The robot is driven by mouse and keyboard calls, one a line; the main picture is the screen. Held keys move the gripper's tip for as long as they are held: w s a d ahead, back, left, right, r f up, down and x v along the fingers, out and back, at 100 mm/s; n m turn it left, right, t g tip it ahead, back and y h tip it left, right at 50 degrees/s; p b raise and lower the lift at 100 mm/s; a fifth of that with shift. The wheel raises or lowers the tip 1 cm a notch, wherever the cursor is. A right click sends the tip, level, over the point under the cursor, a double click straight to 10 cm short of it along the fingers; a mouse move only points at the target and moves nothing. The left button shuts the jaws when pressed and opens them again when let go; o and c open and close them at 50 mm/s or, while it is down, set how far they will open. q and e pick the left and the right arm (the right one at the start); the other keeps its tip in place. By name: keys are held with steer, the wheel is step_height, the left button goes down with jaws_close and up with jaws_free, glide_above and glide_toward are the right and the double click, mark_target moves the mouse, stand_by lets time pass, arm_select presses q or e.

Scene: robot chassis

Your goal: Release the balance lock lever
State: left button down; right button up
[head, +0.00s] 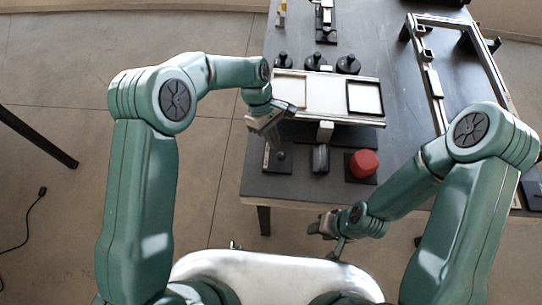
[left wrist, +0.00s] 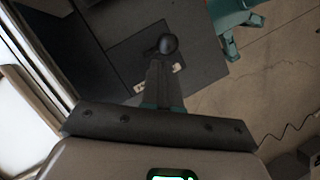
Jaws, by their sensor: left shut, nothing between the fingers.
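The lock lever shows as a round black knob (left wrist: 168,44) on a dark square plate with a small white label in the left wrist view. In the head view the knob (head: 281,156) is at the table's near left corner. My left gripper (head: 272,138) is just above and behind it, pointing down. Its fingers (left wrist: 156,64) are shut and empty, with the tips close to the knob; I cannot tell if they touch it. The lever's shaft is mostly hidden. The balance (head: 322,92), with a pale top, stands behind. My right gripper (head: 322,226) hangs low in front of the table, its jaws unclear.
A red button (head: 364,163) and a grey block (head: 320,158) sit right of the lever. Several black knobbed pieces (head: 314,58) stand behind the balance. A metal frame (head: 428,80) lies at the right of the dark table (head: 395,150).

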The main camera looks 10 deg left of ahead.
arm_select(q)
steer(key=shift+s+r, duration=0.15)
steer(key=shift+s, duration=0.1)
steer(key=shift+w+r+p, duration=0.1)
steer(key=shift+r+p, duration=0.4)
steer(key=shift+r, duration=0.3)
steer(key=shift+w+f, duration=0.1)
steer(key=shift+w, duration=0.05)
